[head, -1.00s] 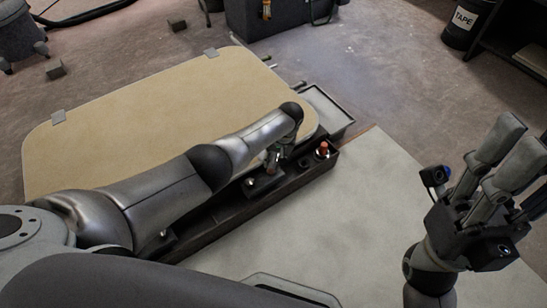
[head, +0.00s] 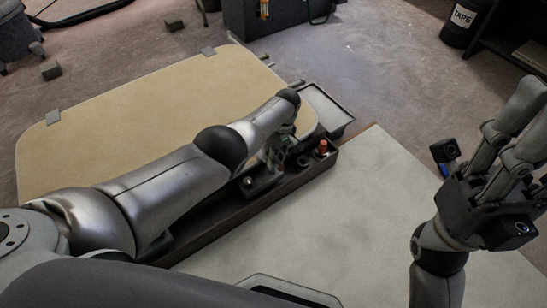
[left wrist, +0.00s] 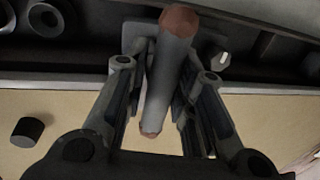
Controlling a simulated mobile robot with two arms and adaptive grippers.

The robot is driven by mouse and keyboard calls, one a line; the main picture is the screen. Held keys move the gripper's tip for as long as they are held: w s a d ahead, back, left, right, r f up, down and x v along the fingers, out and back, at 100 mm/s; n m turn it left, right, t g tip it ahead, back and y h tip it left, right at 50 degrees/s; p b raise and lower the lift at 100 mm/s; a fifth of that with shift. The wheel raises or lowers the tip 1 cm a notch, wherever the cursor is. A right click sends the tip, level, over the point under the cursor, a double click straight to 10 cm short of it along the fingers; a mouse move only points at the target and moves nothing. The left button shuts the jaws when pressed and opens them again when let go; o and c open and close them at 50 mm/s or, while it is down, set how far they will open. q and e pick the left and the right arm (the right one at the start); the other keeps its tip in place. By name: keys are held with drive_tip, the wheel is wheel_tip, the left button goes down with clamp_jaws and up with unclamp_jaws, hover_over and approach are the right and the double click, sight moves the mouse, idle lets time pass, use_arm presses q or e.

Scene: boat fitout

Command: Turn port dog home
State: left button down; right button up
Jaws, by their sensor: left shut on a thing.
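My left gripper (head: 270,160) reaches down to the dark rail beside the tan panel; my own arm partly hides it in the head view. In the left wrist view, its two fingers (left wrist: 165,105) are shut on the port dog's handle (left wrist: 170,75), a grey bar with reddish-brown ends standing between them. A dark plate shows behind the handle. Which way the dog points cannot be told in the head view. My right gripper (head: 515,150) is raised at the right, empty, with its fingers apart.
The dark rail (head: 240,215) runs along the tan panel (head: 130,115). An orange-topped peg (head: 322,147) stands near the rail's far end. A grey tray (head: 328,108) lies beyond it. The pale surface (head: 370,210) on the right is clear.

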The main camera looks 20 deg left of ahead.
use_arm(q)
drive_tip(key=c, duration=2.2)
unclamp_jaws()
drive_tip(key=shift+a, duration=0.25)
clamp_jaws()
drive_tip(key=o, duration=0.9)
unclamp_jaws()
drive_tip(key=shift+o, duration=0.2)
drive_tip(key=shift+d, duration=0.1)
drive_tip(key=shift+r, duration=0.1)
drive_tip(key=shift+w+d+r, duration=0.1)
drive_tip(key=shift+d+r, duration=0.05)
drive_tip(key=shift+r, duration=0.3)
wheel_tip(320, 180, up, 11)
drive_tip(key=w+d, duration=0.1)
drive_tip(key=shift+w+f, duration=0.15)
drive_tip(key=shift+w, duration=0.15)
